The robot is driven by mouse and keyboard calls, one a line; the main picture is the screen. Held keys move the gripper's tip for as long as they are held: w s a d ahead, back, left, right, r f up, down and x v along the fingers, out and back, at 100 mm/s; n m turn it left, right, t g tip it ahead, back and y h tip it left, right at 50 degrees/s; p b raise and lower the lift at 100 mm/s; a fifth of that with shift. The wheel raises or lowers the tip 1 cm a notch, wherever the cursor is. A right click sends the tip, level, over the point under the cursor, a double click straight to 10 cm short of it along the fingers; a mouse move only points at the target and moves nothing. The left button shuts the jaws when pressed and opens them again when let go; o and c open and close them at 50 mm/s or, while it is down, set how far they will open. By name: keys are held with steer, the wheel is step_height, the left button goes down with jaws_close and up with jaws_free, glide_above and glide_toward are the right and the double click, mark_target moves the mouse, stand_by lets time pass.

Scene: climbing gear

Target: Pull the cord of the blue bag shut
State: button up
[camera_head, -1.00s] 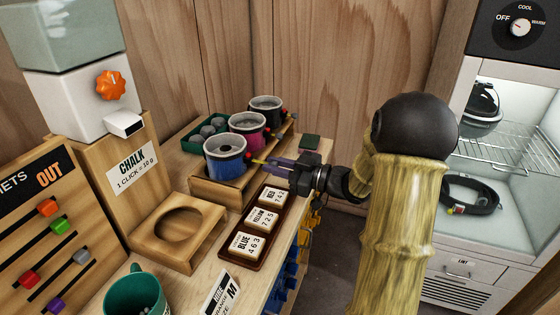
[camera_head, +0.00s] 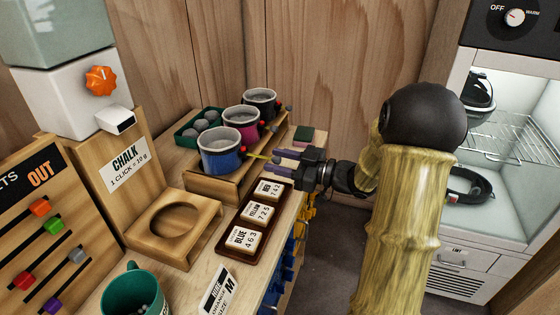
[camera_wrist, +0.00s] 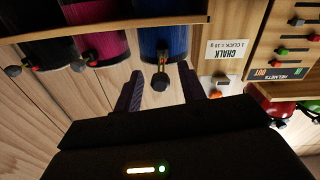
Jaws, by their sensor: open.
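The blue bag (camera_head: 221,157) stands upright in the front place of a wooden rack, its grey-rimmed mouth wide. It also shows upside down in the wrist view (camera_wrist: 163,38). A thin yellow cord (camera_head: 258,156) reaches from its right side towards my gripper (camera_head: 276,161). A small red bead sits near the bag on the cord side.
A magenta bag (camera_head: 241,118) and a black bag (camera_head: 260,98) stand behind in the same rack (camera_head: 228,188). A green tray (camera_head: 185,131) of grey balls is left of them. A tray of number tiles (camera_head: 236,256) lies in front. A warm cabinet (camera_head: 500,215) is at right.

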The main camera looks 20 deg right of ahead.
steer(key=v, duration=1.7)
steer(key=shift+d, duration=0.2)
